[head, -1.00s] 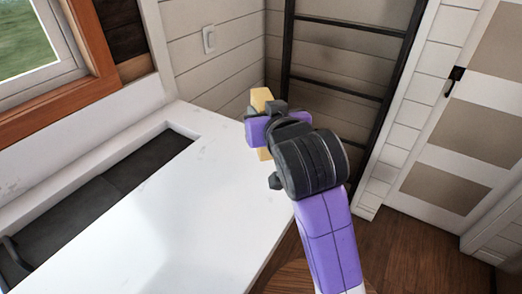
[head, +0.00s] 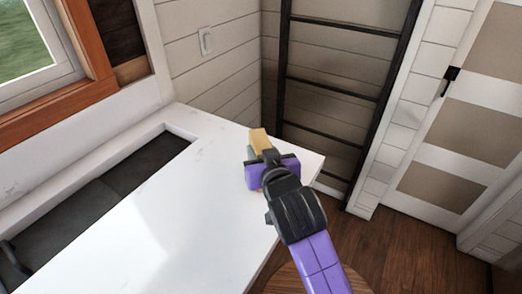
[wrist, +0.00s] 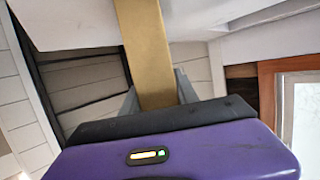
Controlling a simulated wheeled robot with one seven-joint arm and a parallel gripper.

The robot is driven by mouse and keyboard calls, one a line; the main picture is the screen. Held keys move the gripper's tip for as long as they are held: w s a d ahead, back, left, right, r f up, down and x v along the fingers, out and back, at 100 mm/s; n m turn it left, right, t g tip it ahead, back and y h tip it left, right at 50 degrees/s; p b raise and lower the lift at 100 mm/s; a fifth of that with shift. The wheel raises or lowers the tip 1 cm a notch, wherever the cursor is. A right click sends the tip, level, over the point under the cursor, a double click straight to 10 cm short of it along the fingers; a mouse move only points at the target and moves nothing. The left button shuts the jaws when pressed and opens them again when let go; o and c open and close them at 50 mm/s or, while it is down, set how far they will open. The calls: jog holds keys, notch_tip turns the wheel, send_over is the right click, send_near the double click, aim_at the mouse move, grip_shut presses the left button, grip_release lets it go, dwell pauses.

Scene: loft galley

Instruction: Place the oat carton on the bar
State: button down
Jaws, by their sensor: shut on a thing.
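The oat carton is a plain tan block (head: 258,137), mostly hidden behind my gripper in the head view. In the wrist view the carton (wrist: 147,50) runs from between the fingers up to the top edge. My gripper (head: 261,154) is shut on it, with a grey finger on each side in the wrist view (wrist: 158,92). The bar is the white counter (head: 170,225). The gripper and carton are at its far right end in the head view. The carton's lower end is hidden there, so I cannot tell whether it touches the bar.
A dark recessed strip (head: 95,190) runs along the bar's left side. A black ladder-like frame (head: 330,90) stands behind the far end, with a panelled door (head: 465,120) to the right. The bar's near and middle surface is clear.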

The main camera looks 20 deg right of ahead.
jog(key=shift+f, duration=0.2)
jog(key=c, duration=0.9)
grip_release()
jog(key=shift+r, duration=0.1)
jog(key=b+v, duration=0.1)
jog(key=v, duration=1.1)
jog(key=shift+r+b, duration=0.15)
jog(key=shift+b, duration=0.15)
